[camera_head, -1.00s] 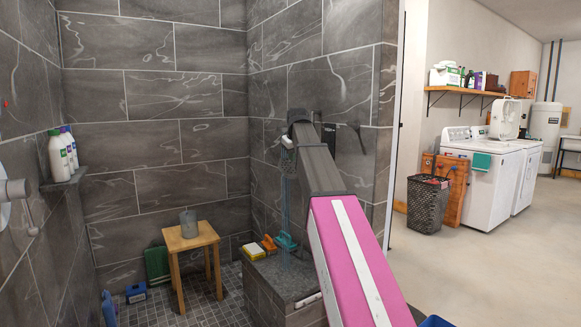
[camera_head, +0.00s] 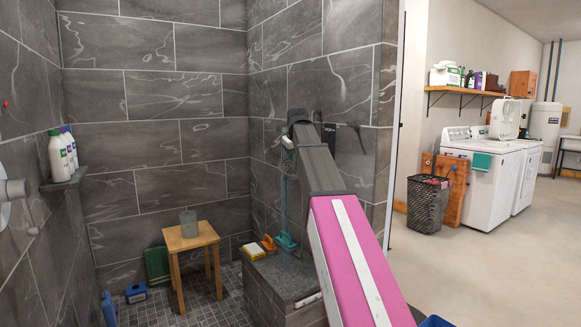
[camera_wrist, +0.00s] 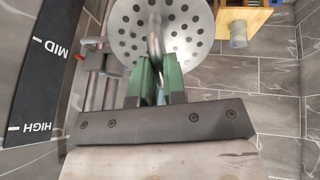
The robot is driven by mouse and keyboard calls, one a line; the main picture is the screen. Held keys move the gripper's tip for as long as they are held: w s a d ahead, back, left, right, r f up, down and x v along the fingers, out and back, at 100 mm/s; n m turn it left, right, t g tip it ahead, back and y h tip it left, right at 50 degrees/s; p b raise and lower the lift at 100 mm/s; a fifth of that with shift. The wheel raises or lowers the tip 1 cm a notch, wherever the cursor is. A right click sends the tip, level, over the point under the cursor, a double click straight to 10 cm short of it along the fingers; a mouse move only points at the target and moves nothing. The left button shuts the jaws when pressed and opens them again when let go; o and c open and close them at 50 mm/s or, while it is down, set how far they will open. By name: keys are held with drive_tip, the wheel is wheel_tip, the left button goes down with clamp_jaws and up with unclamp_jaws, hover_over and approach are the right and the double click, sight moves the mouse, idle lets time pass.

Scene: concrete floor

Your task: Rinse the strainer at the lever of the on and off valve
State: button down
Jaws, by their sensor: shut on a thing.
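A round metal strainer (camera_wrist: 128,40) with many holes fills the top middle of the wrist view. My gripper (camera_wrist: 157,72) has green fingers shut on its metal handle, and the disc lies just beyond the fingertips. A grey and red fitting (camera_wrist: 93,58) with metal pipes is left of the strainer; it may be the valve, and I cannot tell which part is its lever. The strainer looks close to this fitting, but I cannot tell whether they touch. In the head view my arm hides most of the gripper near the dark tiled wall.
A black panel (camera_wrist: 42,70) marked MID and HIGH is at the left of the wrist view. A tiled ledge (camera_head: 275,281) stands below my arm. White bottles (camera_head: 62,155) stand on the left shelf.

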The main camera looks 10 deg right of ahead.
idle(0.4)
drive_tip(key=s+r, duration=0.4)
drive_tip(key=s, duration=0.1)
idle(0.5)
drive_tip(key=shift+a, duration=0.1)
drive_tip(key=s+a+f+m+h, duration=0.1)
drive_tip(key=s+f, duration=0.3)
drive_tip(key=f, duration=1.4)
drive_tip(key=s+a+f+m+h, duration=0.1)
drive_tip(key=s+f+m, duration=0.3)
drive_tip(key=f, duration=1.5)
drive_tip(key=shift+s+f+g, duration=0.2)
drive_tip(key=shift+s+g, duration=0.15)
drive_tip(key=shift+g, duration=0.05)
